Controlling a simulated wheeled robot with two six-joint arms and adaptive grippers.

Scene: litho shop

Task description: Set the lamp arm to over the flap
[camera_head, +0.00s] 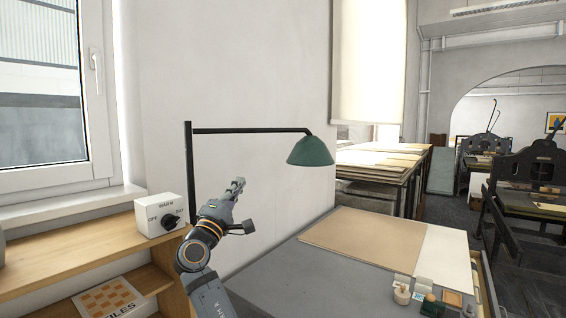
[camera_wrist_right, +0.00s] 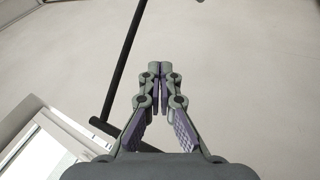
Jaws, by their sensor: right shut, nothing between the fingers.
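The lamp has a thin black post (camera_head: 188,160), a black horizontal arm (camera_head: 250,130) and a green shade (camera_head: 311,152). The lamp arm reaches right from the post top, and the shade hangs near the left rear part of the grey table. My right gripper (camera_head: 238,183) is shut and empty, below the lamp arm and right of the post. In the right wrist view its fingertips (camera_wrist_right: 160,68) meet, and a black lamp bar (camera_wrist_right: 126,55) passes left of them, apart from them. I cannot tell which surface is the flap. My left gripper is not in view.
A tan board (camera_head: 355,240) and a cream sheet (camera_head: 443,258) lie on the grey table (camera_head: 300,285), with small items at its front right. A white dial box (camera_head: 158,214) sits on a wooden shelf (camera_head: 95,240) at left. The pale wall stands behind.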

